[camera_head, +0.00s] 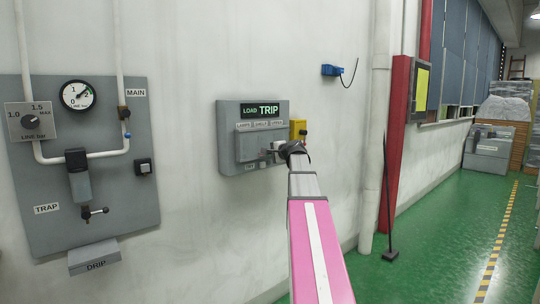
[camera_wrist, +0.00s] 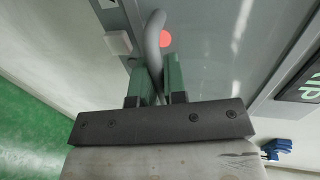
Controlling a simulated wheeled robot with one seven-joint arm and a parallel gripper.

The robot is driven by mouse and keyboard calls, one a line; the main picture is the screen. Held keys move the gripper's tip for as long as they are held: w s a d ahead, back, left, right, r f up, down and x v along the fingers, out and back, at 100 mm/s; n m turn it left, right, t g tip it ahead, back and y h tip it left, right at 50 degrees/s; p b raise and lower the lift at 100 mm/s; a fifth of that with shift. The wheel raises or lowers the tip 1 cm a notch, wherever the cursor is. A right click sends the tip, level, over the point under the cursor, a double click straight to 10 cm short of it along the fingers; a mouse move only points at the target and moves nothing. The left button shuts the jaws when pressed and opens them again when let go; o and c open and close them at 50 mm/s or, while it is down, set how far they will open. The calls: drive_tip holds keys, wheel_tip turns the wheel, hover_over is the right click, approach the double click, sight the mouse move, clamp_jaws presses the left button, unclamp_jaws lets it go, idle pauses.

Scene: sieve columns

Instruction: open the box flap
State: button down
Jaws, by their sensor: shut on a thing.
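The grey wall box (camera_head: 226,120) carries a dark green LOAD TRIP display (camera_head: 261,111). Its flap (camera_head: 249,148), a grey panel below a row of small labels, looks closed against the box front. My gripper (camera_head: 281,148) is at the flap's right side, and the arm partly hides the box's lower right. In the wrist view, the two green fingers of my gripper (camera_wrist: 156,80) are shut on a curved grey handle (camera_wrist: 155,35). The handle's far end and its joint to the flap cannot be made out clearly.
A red round spot (camera_wrist: 165,39) shows beside the handle. A yellow part (camera_head: 298,129) is at the box's right edge. A grey panel with gauge and pipes (camera_head: 110,190) hangs left. A blue wall device (camera_head: 331,70) is up right. The green floor (camera_head: 430,240) is open at right.

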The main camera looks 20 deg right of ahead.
drive_tip(key=s+d+r+g+h, duration=0.1)
drive_tip(key=s+r+g+h, duration=0.2)
drive_tip(key=r+g, duration=0.5)
drive_tip(key=shift+s+d+r+g, duration=0.15)
drive_tip(key=shift+s+r+g, duration=0.25)
drive_tip(key=shift+r, duration=5.15)
drive_tip(key=c, duration=1.2)
unclamp_jaws()
